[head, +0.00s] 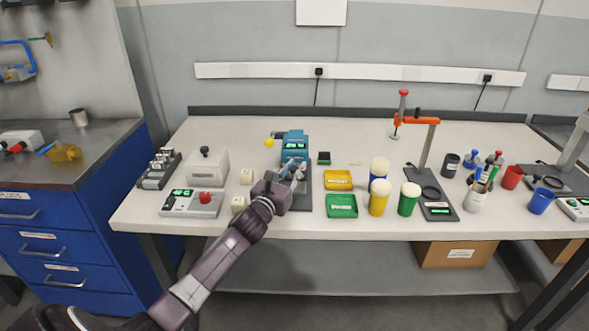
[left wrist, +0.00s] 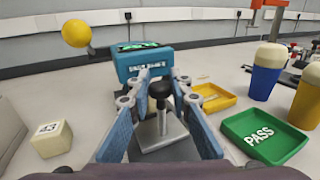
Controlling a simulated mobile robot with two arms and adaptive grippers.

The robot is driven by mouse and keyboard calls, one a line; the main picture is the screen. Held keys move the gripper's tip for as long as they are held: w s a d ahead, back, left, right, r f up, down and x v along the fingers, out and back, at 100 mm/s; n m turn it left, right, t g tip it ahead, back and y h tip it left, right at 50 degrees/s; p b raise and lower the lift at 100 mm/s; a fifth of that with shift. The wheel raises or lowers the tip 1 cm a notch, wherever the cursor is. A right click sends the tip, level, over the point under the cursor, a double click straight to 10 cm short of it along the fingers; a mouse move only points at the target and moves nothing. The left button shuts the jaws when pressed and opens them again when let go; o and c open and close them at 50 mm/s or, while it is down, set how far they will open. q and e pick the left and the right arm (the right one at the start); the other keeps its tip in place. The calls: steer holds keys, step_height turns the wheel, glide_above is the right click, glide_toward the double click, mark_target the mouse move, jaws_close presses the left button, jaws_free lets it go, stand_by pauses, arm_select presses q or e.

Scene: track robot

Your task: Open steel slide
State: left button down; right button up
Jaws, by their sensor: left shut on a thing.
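A blue device with a green display (head: 295,140) stands on the white table on a dark base (head: 304,204). In the left wrist view the blue device (left wrist: 150,62) is straight ahead, with a steel slide (left wrist: 163,134) in front of it. A black knob on a post (left wrist: 160,90) rises from the slide. My left gripper (head: 290,171) is in front of the device. In the left wrist view its blue fingers (left wrist: 160,84) are on both sides of the black knob and shut on it. The gripper hides much of the slide in the head view. My right gripper is not in view.
A yellow tray (head: 338,180) and a green PASS tray (head: 342,206) lie to the right, with several capped cups beyond. A yellow ball (head: 269,142) sticks out left of the device.

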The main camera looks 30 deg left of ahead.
arm_select(q)
steer(key=s+d+p, duration=0.1)
steer(key=s+d, duration=0.1)
steer(key=s, duration=0.1)
steer(key=s+d+p, duration=0.1)
steer(key=s+d, duration=0.1)
steer(key=s, duration=0.2)
steer(key=s+d+p, duration=0.1)
steer(key=s+d, duration=0.1)
steer(key=s, duration=0.1)
steer(key=shift+s+d, duration=0.25)
steer(key=shift+f, duration=0.2)
steer(key=c, duration=2.1)
jaws_free()
steer(key=shift+s+r, duration=0.15)
steer(key=shift+r, duration=0.05)
steer(key=shift+s+d+f, duration=0.1)
steer(key=shift+s, duration=0.35)
steer(key=s, duration=0.3)
steer(key=s+d, duration=0.1)
steer(key=s, duration=0.3)
steer(key=s+d, duration=0.1)
steer(key=s, duration=0.3)
steer(key=shift+a, duration=0.1)
